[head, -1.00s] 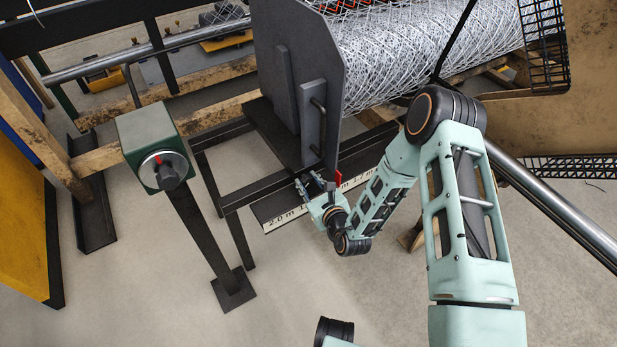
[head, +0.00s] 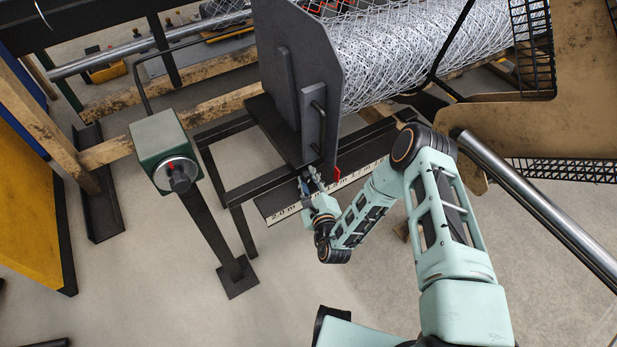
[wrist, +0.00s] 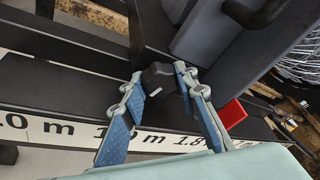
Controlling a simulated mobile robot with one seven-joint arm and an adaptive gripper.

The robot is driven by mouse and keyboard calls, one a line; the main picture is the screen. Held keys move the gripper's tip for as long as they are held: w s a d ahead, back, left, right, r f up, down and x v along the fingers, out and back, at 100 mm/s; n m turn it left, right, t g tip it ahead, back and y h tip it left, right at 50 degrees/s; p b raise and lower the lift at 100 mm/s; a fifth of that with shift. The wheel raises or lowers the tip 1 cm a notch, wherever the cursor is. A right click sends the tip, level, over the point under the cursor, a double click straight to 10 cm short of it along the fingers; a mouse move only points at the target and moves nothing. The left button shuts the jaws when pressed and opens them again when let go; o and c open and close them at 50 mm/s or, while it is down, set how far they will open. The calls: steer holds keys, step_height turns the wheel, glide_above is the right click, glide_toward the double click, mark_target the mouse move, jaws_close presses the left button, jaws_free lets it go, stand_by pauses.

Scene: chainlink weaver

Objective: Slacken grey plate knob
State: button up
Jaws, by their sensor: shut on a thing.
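The upright grey plate (head: 275,65) with a dark bar handle (head: 316,120) stands at the end of the mesh roll. It also shows at the top of the wrist view (wrist: 205,32). My gripper (head: 311,180) is at the plate's lower edge, above the dark rail with the length scale. In the wrist view, my gripper (wrist: 160,84) is shut on a black knob (wrist: 158,76) with a small white mark. The blue-padded fingers lie on either side of it. In the head view the knob is hidden by the gripper.
A red pointer (wrist: 232,113) sits just right of the fingers, over the scale strip (wrist: 70,133). A green box with a dial (head: 160,142) stands on a post to the left. The mesh roll (head: 420,50) lies behind the plate. Floor is open in front.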

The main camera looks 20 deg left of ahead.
stand_by(0.3)
steer(key=o, duration=1.2)
steer(key=shift+c, duration=0.2)
